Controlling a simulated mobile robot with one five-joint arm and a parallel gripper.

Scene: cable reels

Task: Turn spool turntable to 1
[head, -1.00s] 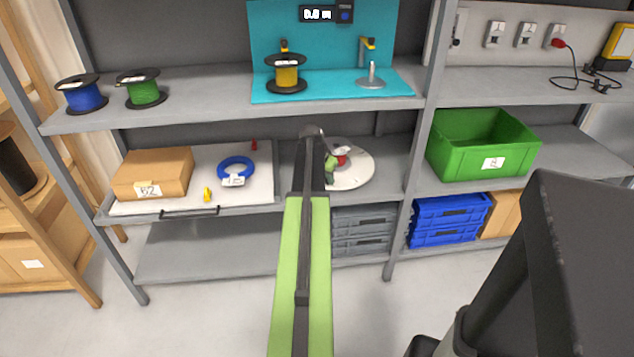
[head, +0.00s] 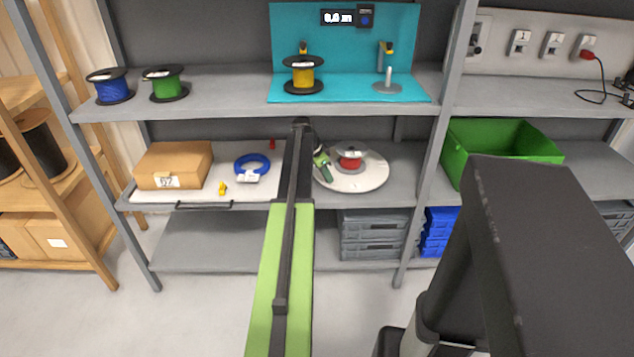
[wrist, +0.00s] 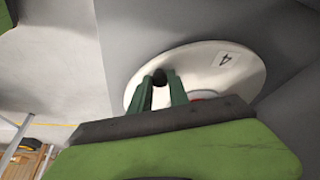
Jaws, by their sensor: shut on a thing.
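The spool turntable (head: 372,180) is a white round disc on the middle shelf, right of the tray. A red spool (head: 350,160) with a pale top stands on it. In the wrist view the disc (wrist: 205,68) fills the middle, with a label reading 4 (wrist: 225,59) near its far right edge. My gripper (head: 322,168) is at the disc's left side. In the wrist view its green fingers (wrist: 160,92) are shut on a small black knob (wrist: 159,76) on the disc. The red spool is mostly hidden there behind my gripper.
A white tray (head: 210,186) left of the turntable holds a cardboard box (head: 172,165), a blue cable ring (head: 252,167) and small red and yellow pieces. Above is a shelf (head: 225,108) with spools. A shelf post (head: 437,150) and green crate (head: 475,165) stand to the right.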

